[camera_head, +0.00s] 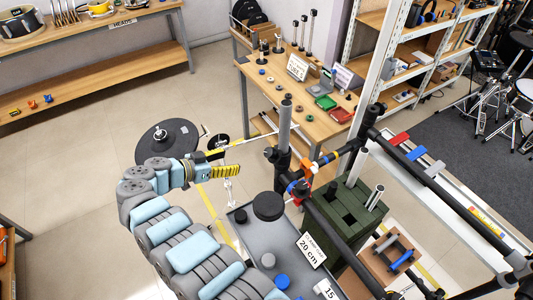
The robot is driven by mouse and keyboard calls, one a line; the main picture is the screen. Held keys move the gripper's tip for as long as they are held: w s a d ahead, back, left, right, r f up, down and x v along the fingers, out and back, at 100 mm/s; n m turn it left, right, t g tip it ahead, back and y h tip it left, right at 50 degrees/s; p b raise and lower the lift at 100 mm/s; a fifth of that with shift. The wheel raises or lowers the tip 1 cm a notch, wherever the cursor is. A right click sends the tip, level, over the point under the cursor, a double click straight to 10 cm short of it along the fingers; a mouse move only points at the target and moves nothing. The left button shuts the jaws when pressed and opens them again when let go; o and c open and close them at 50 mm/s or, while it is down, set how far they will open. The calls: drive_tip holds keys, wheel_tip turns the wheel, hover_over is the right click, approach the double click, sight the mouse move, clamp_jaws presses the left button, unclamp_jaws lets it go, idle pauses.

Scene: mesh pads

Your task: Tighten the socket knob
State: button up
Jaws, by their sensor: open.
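I cannot tell which fitting is the socket knob.
A grey tray (238,228) in front holds a dark round piece (268,206), blue knobs and a "20 cm" sign (311,249). A wooden table (260,76) with small parts is behind. Floor at left is clear.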

sight(268, 153)
drive_tip(key=b+x, duration=0.2)
drive_tip(key=x, duration=1.3)
drive_tip(key=shift+d+f, duration=0.1)
drive_tip(key=shift+x, duration=1)
drive_tip(key=c, duration=1.2)
